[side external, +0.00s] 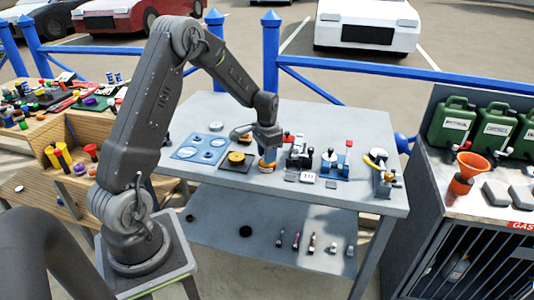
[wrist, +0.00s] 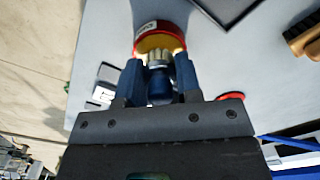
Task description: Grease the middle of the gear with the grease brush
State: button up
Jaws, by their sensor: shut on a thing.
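My gripper (side external: 267,145) is low over the grey table, at a small red and yellow tin (side external: 267,167). In the wrist view its two blue fingers (wrist: 160,72) are shut on the grease brush (wrist: 159,88), which has a dark blue handle and pale bristles. The bristles point into the mouth of the tin (wrist: 147,28), which shows yellow inside; I cannot tell how deep they reach. The yellow gear (side external: 237,157) sits on a dark square plate (side external: 231,166) just left of the tin in the side view.
A blue plate with round parts (side external: 196,149) lies left of the gear. A brown wooden brush (wrist: 303,36) shows in the wrist view. Small machines with levers (side external: 301,150) and a blue fixture (side external: 335,161) stand to the right. The table's front strip (side external: 235,187) is clear.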

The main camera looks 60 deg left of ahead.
jog(key=shift+f, duration=0.6)
dwell(1.4)
jog(key=shift+r, duration=0.1)
jog(key=shift+r, duration=3.45)
